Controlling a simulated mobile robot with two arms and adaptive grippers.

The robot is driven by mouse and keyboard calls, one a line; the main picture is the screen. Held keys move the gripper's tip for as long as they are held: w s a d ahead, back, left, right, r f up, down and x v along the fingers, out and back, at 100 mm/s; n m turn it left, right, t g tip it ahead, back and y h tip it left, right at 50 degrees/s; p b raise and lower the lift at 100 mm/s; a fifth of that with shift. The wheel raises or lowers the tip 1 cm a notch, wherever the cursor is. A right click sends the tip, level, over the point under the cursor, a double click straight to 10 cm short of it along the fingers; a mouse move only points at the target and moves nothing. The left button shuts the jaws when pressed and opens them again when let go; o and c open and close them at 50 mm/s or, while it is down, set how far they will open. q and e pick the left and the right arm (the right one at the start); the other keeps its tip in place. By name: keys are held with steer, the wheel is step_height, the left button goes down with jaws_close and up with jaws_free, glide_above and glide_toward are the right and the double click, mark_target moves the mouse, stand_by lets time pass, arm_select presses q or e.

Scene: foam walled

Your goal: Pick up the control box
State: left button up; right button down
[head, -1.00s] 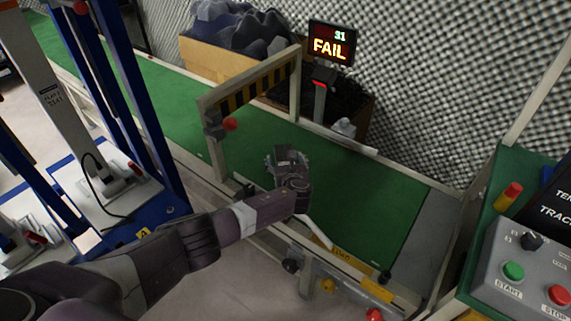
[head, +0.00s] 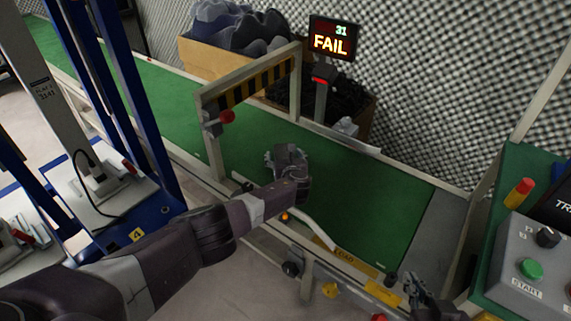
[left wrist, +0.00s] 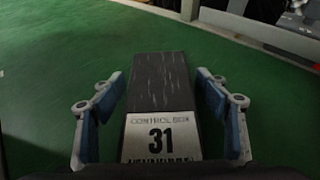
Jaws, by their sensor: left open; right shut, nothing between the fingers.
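The control box (left wrist: 153,85) is a dark, long block with a pale label reading "CONTROL BOX 31" on its near part. In the left wrist view it lies on the green belt (left wrist: 45,85), between the blue-padded fingers of my left gripper (head: 286,155). Those fingers are open, with a gap showing on each side of the box. In the head view my left gripper is low over the belt and largely hides the box. My right gripper (head: 415,291) is shut and empty near the lower right, by the belt's front rail.
A frame with a striped bar (head: 255,85) spans the belt left of my left gripper. A grey button panel (head: 535,255) is at right. A foam bin (head: 205,58) stands behind the belt.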

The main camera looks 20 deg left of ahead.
arm_select(q)
steer(key=shift+w, duration=0.1)
steer(key=c, duration=1.5)
arm_select(e)
steer(key=shift+w+a+r, duration=0.15)
steer(key=shift+w+r, duration=0.1)
steer(key=shift+r, duration=0.15)
